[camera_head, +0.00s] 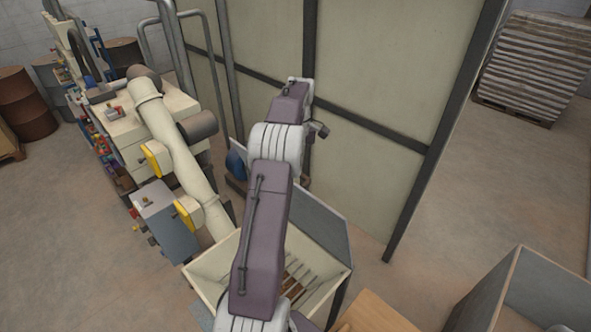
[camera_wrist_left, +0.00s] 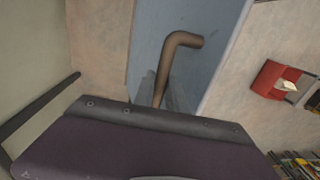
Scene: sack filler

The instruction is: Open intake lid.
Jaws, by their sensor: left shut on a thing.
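The intake hopper (camera_head: 205,270) is a cream, open-topped box at the bottom centre of the head view. Slatted bars show inside it, partly behind my arm. A blue-grey panel, apparently the lid (camera_head: 325,228), stands raised along the hopper's far right side. In the left wrist view the blue-grey panel (camera_wrist_left: 222,22) carries a bent brown handle (camera_wrist_left: 184,39). My left gripper (camera_wrist_left: 168,92) is shut on this handle near its lower end. In the head view my purple arm hides the gripper and handle. My right gripper is not in view.
A cream pipe (camera_head: 175,150) runs from the machine (camera_head: 165,112) down to the hopper. A tall panel wall with dark posts (camera_head: 385,90) stands behind. A grey bin (camera_head: 535,290) is at lower right. A red box (camera_wrist_left: 270,78) shows at right in the wrist view.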

